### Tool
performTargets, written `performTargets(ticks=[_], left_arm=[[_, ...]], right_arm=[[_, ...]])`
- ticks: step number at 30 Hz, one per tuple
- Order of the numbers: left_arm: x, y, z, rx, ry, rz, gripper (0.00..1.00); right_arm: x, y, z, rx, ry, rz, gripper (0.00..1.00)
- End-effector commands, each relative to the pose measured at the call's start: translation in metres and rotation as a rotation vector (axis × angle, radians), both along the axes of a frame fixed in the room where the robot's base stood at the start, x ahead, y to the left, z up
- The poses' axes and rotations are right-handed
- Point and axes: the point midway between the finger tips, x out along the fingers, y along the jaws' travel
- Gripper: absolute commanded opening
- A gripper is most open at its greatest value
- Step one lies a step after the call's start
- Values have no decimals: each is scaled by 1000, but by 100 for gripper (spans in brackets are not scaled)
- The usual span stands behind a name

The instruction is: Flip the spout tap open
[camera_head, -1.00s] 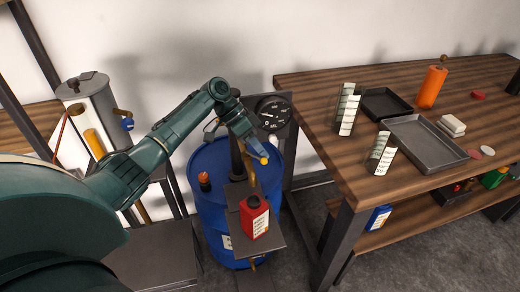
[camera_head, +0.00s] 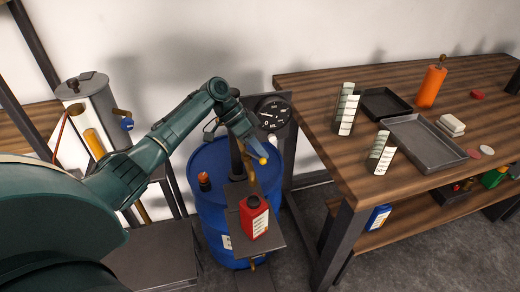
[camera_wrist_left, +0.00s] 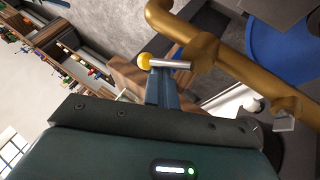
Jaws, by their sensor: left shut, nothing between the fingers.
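The spout tap shows in the left wrist view as a short metal lever with a yellow ball end (camera_wrist_left: 146,61), joined to a brass pipe (camera_wrist_left: 225,60). In the head view the yellow ball (camera_head: 263,161) is small, above the brass spout (camera_head: 250,180). My left gripper (camera_head: 252,148) is at the tap, its fingers shut with nothing between them. In the left wrist view the fingertips (camera_wrist_left: 161,80) are right by the lever; whether they touch it I cannot tell. A red canister (camera_head: 254,217) stands on a small shelf under the spout. My right gripper is not in view.
A blue drum (camera_head: 208,220) stands behind the spout and shelf. A round black gauge (camera_head: 273,113) is close to my left gripper. A wooden workbench (camera_head: 330,160) with grey trays (camera_head: 425,145) and an orange bottle (camera_head: 431,86) is at right. A grey tank (camera_head: 90,105) stands at left.

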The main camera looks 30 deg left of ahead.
Motion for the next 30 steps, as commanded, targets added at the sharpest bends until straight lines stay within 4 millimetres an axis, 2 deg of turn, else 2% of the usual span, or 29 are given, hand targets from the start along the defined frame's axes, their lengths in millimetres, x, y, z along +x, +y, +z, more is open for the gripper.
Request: performTargets(ticks=[13,30], left_arm=[[1,16,0,-1,0,1,0],[2,11,-1,1,0,1,0]], right_arm=[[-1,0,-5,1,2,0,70],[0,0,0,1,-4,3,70]])
